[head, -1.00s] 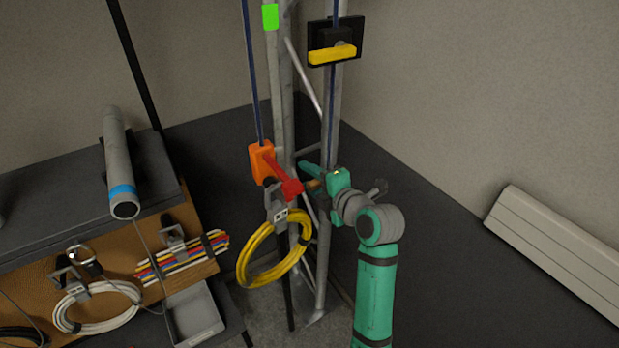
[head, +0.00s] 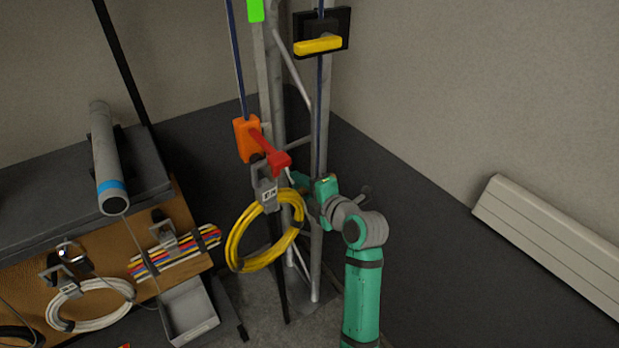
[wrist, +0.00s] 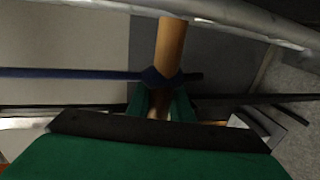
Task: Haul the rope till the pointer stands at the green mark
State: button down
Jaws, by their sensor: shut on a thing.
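The red pointer (head: 268,152) juts from an orange block (head: 247,139) on the left run of blue rope (head: 238,70), well below the green mark (head: 256,9) at the top of the truss. The right run of rope (head: 319,110) hangs below a black plate with a yellow lever (head: 318,45). My gripper (head: 311,190) is low beside the right truss tube. In the wrist view, my gripper (wrist: 160,103) is shut on a wooden handle (wrist: 171,45) with the blue rope (wrist: 90,74) knotted around it.
A coil of yellow cable (head: 240,245) hangs on a hook close left of my gripper. A bench with a grey tube (head: 105,155), white cable coil (head: 85,318) and grey tray (head: 190,318) is at left. A pale ribbed panel (head: 550,240) is at right.

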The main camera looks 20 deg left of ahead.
jog(key=c, duration=1.6)
grip_release()
jog(key=v, duration=1.1)
